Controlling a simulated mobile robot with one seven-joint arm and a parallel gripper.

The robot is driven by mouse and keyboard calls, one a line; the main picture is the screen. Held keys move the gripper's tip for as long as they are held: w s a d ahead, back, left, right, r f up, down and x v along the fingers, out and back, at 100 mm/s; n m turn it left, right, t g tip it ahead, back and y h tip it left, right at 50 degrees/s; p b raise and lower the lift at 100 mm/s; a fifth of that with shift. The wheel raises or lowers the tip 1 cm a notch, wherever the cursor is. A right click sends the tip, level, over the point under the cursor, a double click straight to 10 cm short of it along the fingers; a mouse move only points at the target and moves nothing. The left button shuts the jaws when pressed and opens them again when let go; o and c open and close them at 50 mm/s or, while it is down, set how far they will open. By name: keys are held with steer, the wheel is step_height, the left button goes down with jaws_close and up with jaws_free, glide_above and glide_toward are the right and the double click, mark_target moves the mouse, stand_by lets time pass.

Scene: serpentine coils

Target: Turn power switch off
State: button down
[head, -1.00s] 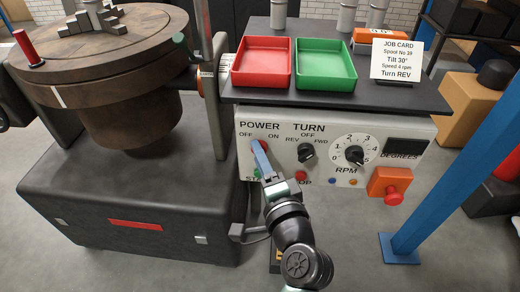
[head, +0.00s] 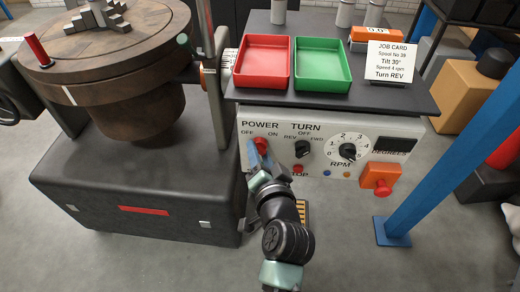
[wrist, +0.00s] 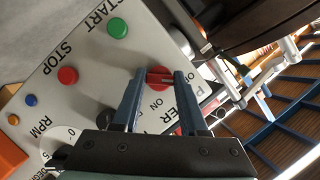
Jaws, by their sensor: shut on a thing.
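The red power switch (head: 262,145) is at the upper left of the white control panel (head: 222,148), under the POWER label with OFF on the left and ON on the right. In the wrist view, the red switch (wrist: 157,88) shows between the two blue fingers. My gripper (head: 257,153) is at the switch, its fingers on either side and shut on it; it also shows in the wrist view (wrist: 160,74). The fingers partly hide the switch, so I cannot tell which way it points.
The TURN knob (head: 302,149) and RPM dial (head: 348,151) are to the right. A green START button (wrist: 118,28) and a red STOP button (wrist: 68,75) are close by. An orange emergency stop box (head: 380,178) is at the panel's right. A blue post (head: 440,150) stands farther right.

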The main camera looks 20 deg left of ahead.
stand_by(0.4)
steer(key=shift+c, duration=2.2)
jaws_free()
steer(key=v, duration=1.3)
steer(key=shift+p, duration=0.45)
